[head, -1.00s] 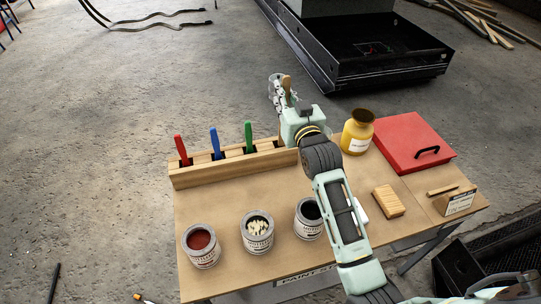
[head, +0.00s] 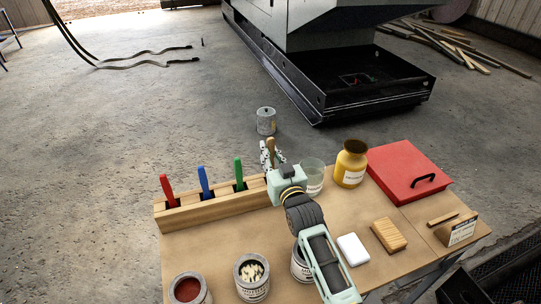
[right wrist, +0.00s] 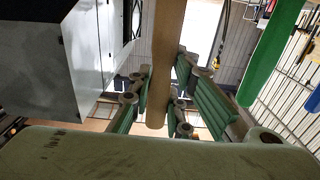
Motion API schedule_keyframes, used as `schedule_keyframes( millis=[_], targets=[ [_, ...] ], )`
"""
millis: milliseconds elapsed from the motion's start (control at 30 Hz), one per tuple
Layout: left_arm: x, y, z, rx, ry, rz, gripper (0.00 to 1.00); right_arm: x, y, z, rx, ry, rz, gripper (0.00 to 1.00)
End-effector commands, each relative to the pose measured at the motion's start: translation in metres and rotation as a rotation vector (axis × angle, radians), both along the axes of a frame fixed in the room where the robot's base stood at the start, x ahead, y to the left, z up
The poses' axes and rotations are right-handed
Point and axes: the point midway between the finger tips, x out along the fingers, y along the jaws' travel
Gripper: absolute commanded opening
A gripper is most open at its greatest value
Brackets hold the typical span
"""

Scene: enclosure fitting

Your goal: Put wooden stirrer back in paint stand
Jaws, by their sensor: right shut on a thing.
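The wooden stirrer (head: 271,147) is a brown stick, held by my right gripper (head: 271,158), which is shut on it. In the head view the stirrer is roughly upright, its lower part hidden behind the gripper. In the right wrist view the stirrer (right wrist: 166,60) runs between the green finger pads. The wooden paint stand (head: 212,210) is at the table's back left and holds a red, a blue and a green-handled tool. My right gripper is at the stand's right end, right of the green handle (head: 239,172). Whether the stirrer touches the stand cannot be told.
A clear glass (head: 313,178) and a yellow jar (head: 350,164) stand just right of my gripper. Three paint cans line the front, one partly behind my arm. A white block (head: 353,249), wooden block (head: 388,235) and red case (head: 408,174) are on the right.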

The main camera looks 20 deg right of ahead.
Motion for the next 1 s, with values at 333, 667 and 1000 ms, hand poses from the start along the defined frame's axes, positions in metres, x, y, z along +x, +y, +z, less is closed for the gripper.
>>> schedule_keyframes(
  millis=[333, 667, 1000],
  targets=[
    [0.001, 0.000, -0.002, 0.000, -0.002, 0.000, 0.40, 0.000, 0.000, -0.004, 0.000, -0.001, 0.000, 0.00],
    [-0.001, 0.000, -0.001, 0.000, 0.002, 0.000, 0.40, 0.000, 0.000, -0.002, 0.000, -0.001, 0.000, 0.36],
    [-0.003, 0.000, -0.002, 0.000, 0.005, 0.000, 0.40, -0.012, 0.000, -0.002, 0.000, 0.001, 0.000, 0.36]
  ],
)
